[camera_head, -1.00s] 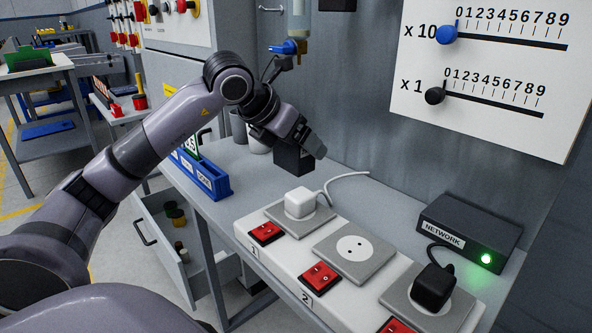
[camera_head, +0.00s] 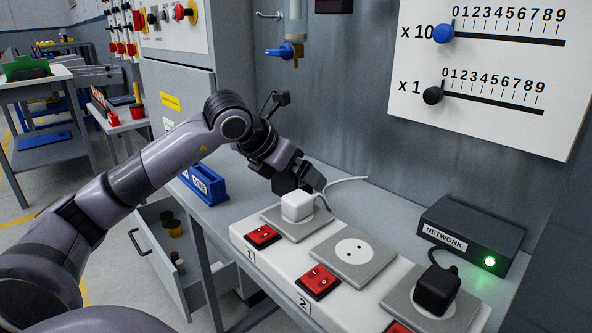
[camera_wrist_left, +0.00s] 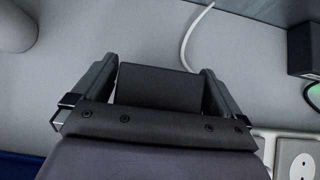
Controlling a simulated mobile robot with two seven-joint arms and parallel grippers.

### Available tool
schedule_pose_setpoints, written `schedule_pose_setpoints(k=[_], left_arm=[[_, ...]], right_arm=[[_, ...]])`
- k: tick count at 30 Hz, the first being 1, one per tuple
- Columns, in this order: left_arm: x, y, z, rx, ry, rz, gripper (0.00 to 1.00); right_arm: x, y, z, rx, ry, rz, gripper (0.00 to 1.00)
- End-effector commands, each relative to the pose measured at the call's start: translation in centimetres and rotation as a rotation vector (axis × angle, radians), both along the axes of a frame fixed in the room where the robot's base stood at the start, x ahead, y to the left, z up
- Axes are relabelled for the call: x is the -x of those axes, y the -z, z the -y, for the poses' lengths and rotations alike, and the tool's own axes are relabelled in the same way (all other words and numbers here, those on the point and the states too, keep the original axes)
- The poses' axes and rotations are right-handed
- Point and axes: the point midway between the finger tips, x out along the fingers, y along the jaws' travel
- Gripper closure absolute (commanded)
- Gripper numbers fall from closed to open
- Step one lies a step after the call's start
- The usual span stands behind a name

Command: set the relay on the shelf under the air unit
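My left gripper (camera_head: 300,178) is low over the grey bench shelf (camera_head: 345,200), just behind the white plug. In the left wrist view, my left gripper (camera_wrist_left: 160,88) has its two fingers against the sides of a plain dark block (camera_wrist_left: 158,87), which looks like the relay. In the head view the dark block (camera_head: 284,184) is partly hidden by the gripper; I cannot tell whether it touches the shelf. The air unit (camera_head: 294,30), with a clear bowl and blue valve, hangs on the wall above. My right gripper is not in view.
A white socket strip (camera_head: 290,262) with red switches, a white plug (camera_head: 297,206) and a black plug (camera_head: 436,290) runs along the front. A white cable (camera_head: 345,181) lies behind it. A network box (camera_head: 470,235) stands right, a blue holder (camera_head: 208,186) left.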

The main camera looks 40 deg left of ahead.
Motion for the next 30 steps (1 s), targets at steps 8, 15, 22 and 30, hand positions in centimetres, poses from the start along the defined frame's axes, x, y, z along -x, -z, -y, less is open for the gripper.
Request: schedule_pose_setpoints(k=[8,15,22,30], left_arm=[[0.0,-0.5,0.0,0.0,0.0,0.0,0.0],[2.5,-2.8,-0.3,-0.006,-0.002,0.001,0.0],[5.6,-5.7,-0.6,-0.003,-0.003,0.001,0.0],[7.9,-8.2,-0.7,0.0,-0.001,0.001,0.0]], right_arm=[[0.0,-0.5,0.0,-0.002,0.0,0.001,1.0],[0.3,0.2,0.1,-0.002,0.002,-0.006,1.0],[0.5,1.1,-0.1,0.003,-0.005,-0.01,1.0],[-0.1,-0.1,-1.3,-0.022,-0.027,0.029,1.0]])
